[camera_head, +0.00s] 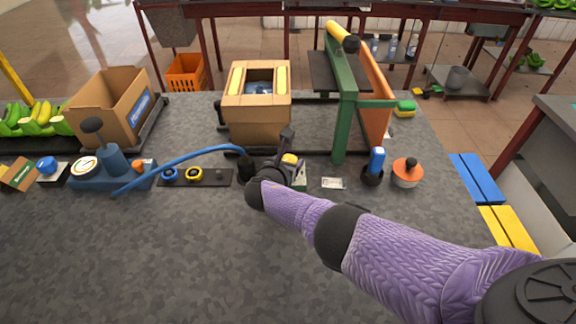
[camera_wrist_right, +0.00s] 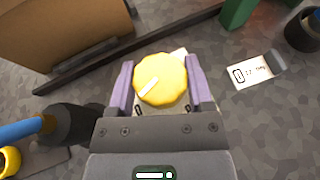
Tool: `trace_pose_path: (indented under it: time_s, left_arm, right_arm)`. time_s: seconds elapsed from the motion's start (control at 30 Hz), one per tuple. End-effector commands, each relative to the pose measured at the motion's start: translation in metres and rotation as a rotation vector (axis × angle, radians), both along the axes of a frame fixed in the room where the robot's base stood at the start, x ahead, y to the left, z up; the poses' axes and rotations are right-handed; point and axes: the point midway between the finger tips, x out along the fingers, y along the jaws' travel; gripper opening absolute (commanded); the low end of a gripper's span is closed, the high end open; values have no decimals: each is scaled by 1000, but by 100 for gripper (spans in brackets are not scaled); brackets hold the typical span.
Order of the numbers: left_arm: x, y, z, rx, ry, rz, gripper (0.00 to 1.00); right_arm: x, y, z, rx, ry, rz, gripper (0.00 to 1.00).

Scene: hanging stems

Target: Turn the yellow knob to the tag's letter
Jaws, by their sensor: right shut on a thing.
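The yellow knob (camera_wrist_right: 161,80) sits between the two fingers of my right gripper (camera_wrist_right: 160,85) in the right wrist view, and the fingers are shut on its sides. A white pointer line on its top points toward the lower left. In the head view the knob (camera_head: 290,159) is partly hidden by my right gripper (camera_head: 286,165). A white tag (camera_wrist_right: 251,72) lies on the table to the right of the knob, with a boxed character that is too small to read surely. The tag also shows in the head view (camera_head: 332,183). The letters around the knob are mostly hidden. My left gripper is not in view.
A blue hose (camera_head: 180,160) ends at a black fitting (camera_head: 246,168) left of the knob. A cardboard box (camera_head: 257,120) and a green frame (camera_head: 345,120) stand behind. The front table is clear.

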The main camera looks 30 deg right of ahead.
Motion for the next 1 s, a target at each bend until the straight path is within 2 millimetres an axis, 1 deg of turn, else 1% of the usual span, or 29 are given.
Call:
trace_pose_path:
  time_s: [0.03, 0.3, 0.57, 0.93, 0.97, 1.0]
  left_arm:
    - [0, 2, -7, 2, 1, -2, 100]
    - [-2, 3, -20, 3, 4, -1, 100]
    - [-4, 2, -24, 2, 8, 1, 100]
    - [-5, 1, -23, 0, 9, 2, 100]
    - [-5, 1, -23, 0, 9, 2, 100]
    - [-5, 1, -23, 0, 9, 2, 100]
  right_arm:
    - [1, 0, -4, 2, 0, -28, 7]
    - [1, 0, -1, 0, -2, -137, 7]
    - [1, 0, 0, -1, -2, -175, 7]
    - [1, -1, 1, -2, -3, -177, 7]
    - [1, -1, 1, -1, -4, -177, 72]
    - [1, -1, 1, -1, -3, -176, 81]
